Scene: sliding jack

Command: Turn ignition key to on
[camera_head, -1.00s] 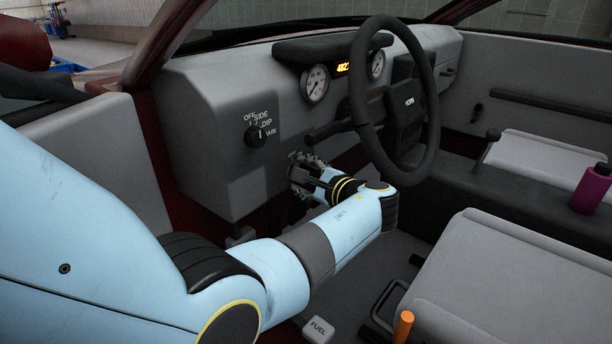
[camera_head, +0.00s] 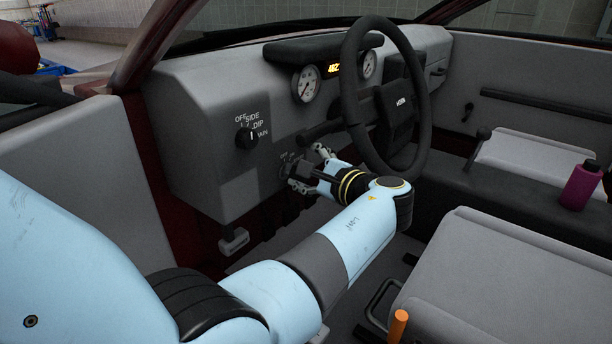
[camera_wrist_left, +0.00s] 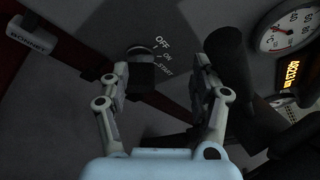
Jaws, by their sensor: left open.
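The ignition switch shows in the left wrist view as a dark key or knob (camera_wrist_left: 141,74) on the grey panel, beside the printed words OFF, ON and START. In the head view its small printed marking (camera_head: 287,157) sits on the lower dashboard, left of the steering column. My left gripper (camera_head: 309,168) is open in front of this switch. In the left wrist view my left gripper (camera_wrist_left: 162,82) has its fingers spread wide, with the dark key nearer the left finger. I cannot tell whether that finger touches it. My right gripper is not in view.
The steering wheel (camera_head: 347,82) and the dark column stalk (camera_head: 318,131) are close above and right of the gripper. A light knob (camera_head: 247,137) is on the panel to the left. A BONNET lever (camera_wrist_left: 30,36) is at the wrist view's upper left. Seats are at right.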

